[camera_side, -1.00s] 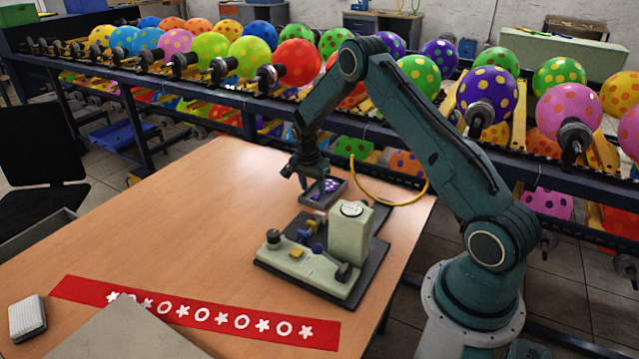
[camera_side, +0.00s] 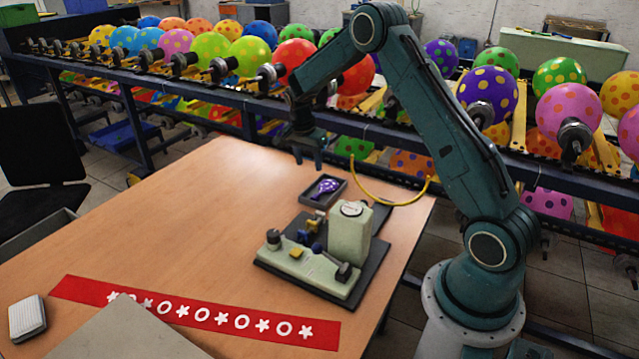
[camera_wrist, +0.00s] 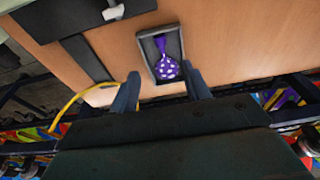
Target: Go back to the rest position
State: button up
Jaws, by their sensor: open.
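My gripper (camera_side: 309,156) is open and empty, above the table at its far edge. A small dark tray (camera_side: 336,200) lies on the table below and a little right of it. A purple balloon with white dots (camera_side: 326,187) lies flat in the tray. In the wrist view, the gripper fingers (camera_wrist: 160,92) are spread apart. The tray (camera_wrist: 148,60) and the balloon (camera_wrist: 166,66) show beyond the fingertips, clear of them.
The printing machine (camera_side: 350,235) stands on a dark base in front of the tray. A yellow hose (camera_side: 385,200) curves behind it. A rack of inflated balloons (camera_side: 490,95) runs along the back. A red strip with white shapes (camera_side: 200,312) lies at the front.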

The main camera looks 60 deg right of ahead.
jog(key=s+a+r+n+t, duration=0.1)
jog(key=s+a+r+n, duration=0.35)
jog(key=a+r, duration=0.4)
jog(key=s+a+r+n+t, duration=0.25)
jog(key=s+a+r, duration=0.25)
jog(key=r, duration=0.6)
jog(key=s+a+r+n+t+y, duration=0.1)
jog(key=s+a+n, duration=0.4)
jog(key=s, duration=0.5)
jog(key=s+a+r+n+t+y, duration=0.1)
jog(key=s+a+r+n, duration=0.1)
jog(key=s+a+n, duration=0.4)
jog(key=shift+s, duration=2.6)
jog(key=shift+o, duration=0.4)
jog(key=shift+w, duration=0.15)
